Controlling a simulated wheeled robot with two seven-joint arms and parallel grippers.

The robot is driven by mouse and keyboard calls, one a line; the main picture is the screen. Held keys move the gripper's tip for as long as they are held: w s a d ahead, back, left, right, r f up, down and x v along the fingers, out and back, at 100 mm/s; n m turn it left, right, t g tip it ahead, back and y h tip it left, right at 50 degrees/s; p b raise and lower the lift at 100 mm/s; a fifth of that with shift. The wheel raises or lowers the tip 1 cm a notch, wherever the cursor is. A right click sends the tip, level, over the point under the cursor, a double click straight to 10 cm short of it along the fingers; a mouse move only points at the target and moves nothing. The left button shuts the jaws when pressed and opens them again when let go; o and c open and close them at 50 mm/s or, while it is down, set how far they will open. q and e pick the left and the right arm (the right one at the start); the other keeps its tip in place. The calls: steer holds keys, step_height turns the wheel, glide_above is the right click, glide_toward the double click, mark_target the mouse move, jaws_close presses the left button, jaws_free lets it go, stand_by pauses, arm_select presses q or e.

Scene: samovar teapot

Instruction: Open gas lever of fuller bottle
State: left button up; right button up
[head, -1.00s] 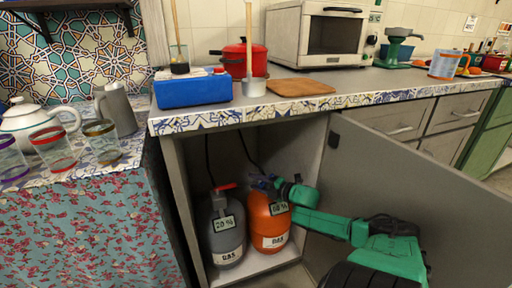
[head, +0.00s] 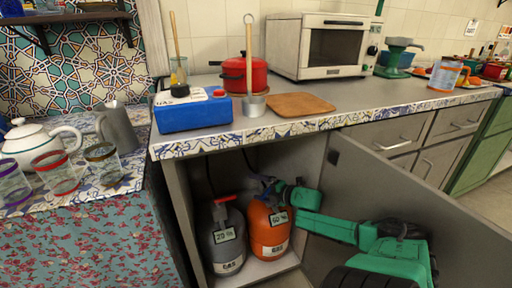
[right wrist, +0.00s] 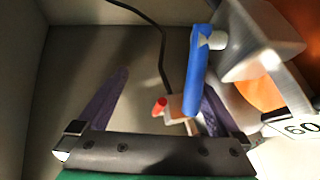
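An orange gas bottle (head: 266,235) marked 60 % stands in the open cabinet, right of a grey gas bottle (head: 222,254) marked 20 % with a red lever (head: 225,199). My right gripper (head: 264,185) is at the top of the orange bottle and hides its valve in the head view. In the right wrist view the orange bottle (right wrist: 262,92) has a grey valve with a blue lever (right wrist: 197,72). The open fingers of my right gripper (right wrist: 163,82) stand apart; the lever overlaps the right finger, and contact cannot be told. My left gripper is out of view.
The cabinet door (head: 385,205) is swung open on the right, beside my right arm. The countertop (head: 350,102) lies above the bottles. A dark hose (right wrist: 162,48) runs down inside the cabinet. A small red piece (right wrist: 160,106) shows near the right finger.

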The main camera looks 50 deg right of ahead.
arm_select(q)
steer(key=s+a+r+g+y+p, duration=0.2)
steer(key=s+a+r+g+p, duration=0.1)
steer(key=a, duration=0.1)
arm_select(e)
step_height(320, 180, up, 11)
steer(key=w+t, duration=0.1)
steer(key=shift+w+d, duration=0.35)
steer(key=r, duration=0.1)
steer(key=a+r+p, duration=0.1)
steer(key=r, duration=0.1)
steer(key=s+r+p, duration=0.1)
steer(key=r, duration=0.1)
steer(key=shift+s+a+r, duration=0.1)
steer(key=shift+a+r, duration=0.15)
steer(key=shift+a, duration=0.15)
steer(key=shift+c, duration=0.5)
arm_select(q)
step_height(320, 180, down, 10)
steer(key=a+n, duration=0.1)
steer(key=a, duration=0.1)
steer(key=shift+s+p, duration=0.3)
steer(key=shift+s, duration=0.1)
arm_select(e)
steer(key=shift+d+r, duration=0.25)
steer(key=shift+d, duration=0.15)
